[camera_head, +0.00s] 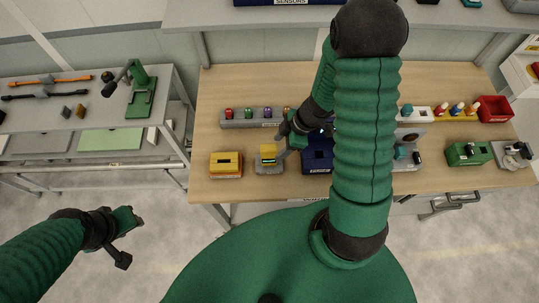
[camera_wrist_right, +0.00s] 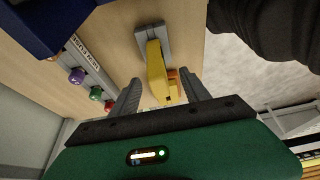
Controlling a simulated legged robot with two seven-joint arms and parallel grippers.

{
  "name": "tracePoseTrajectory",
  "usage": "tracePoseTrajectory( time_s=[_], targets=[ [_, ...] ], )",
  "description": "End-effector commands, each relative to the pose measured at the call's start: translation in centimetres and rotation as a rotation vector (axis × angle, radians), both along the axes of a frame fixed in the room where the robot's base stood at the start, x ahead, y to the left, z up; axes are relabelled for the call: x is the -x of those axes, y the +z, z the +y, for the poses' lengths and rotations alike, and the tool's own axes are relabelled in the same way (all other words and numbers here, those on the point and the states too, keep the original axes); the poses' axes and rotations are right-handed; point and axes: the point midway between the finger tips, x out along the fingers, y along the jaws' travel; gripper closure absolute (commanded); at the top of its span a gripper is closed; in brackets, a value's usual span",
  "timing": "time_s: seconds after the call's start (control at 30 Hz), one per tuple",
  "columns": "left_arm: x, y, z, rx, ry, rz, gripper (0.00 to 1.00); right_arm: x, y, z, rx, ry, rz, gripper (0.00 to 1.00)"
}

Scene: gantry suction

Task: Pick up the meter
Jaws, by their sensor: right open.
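The meter looks like the yellow device with a small dark display on a grey base (camera_head: 268,157), standing near the front edge of the wooden bench. In the right wrist view the yellow meter (camera_wrist_right: 156,72) shows ahead of my right gripper, between the lines of its two fingers. My right gripper (camera_head: 286,143) is open and just above and right of the meter, with no visible grip on it. In the wrist view its grey fingers (camera_wrist_right: 161,84) are spread. My left gripper (camera_head: 130,238) is open and empty over the floor at left.
A yellow box (camera_head: 226,164) stands left of the meter and a dark blue box (camera_head: 317,154) close at its right. A grey rack with coloured knobs (camera_head: 251,117) lies behind. Green box (camera_head: 468,153) and red bin (camera_head: 495,109) are at right.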

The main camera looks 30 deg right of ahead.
Motion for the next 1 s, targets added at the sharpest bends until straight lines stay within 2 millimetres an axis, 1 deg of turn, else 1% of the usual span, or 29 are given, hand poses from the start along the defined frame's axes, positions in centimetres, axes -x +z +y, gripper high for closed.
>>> tracePoseTrajectory(
  time_s=[0.03,0.1,0.27,0.37,0.5,0.6,0.8,1.0],
  targets=[
    [0.0,-0.9,0.0,0.000,0.000,0.000,0.64,-0.3,-1.7,0.7,-0.001,0.002,0.003,0.45],
    [0.0,-1.4,0.0,0.000,0.000,-0.001,0.64,-0.8,-2.9,1.5,0.003,0.002,0.003,0.45],
    [-0.1,-1.8,0.0,0.000,0.000,-0.001,0.64,-1.2,-4.2,2.4,0.008,0.002,0.002,0.45],
    [-0.1,-2.3,0.0,0.000,0.000,-0.001,0.64,-1.6,-5.6,2.9,0.006,0.001,0.002,0.45],
    [-0.1,-3.2,0.0,0.000,0.001,-0.001,0.64,-2.2,-8.1,3.3,0.005,0.000,0.000,0.45],
    [-0.1,-3.4,0.0,0.000,0.001,-0.001,0.64,-2.4,-8.8,3.5,0.005,0.002,-0.001,0.45],
    [-0.1,-3.3,0.0,0.000,0.000,-0.001,0.64,-2.5,-8.8,3.4,0.006,0.002,-0.002,0.45],
    [-0.1,-3.3,0.0,0.000,0.000,-0.001,0.64,-2.5,-8.7,3.5,0.008,0.003,-0.001,0.72]
  ],
)
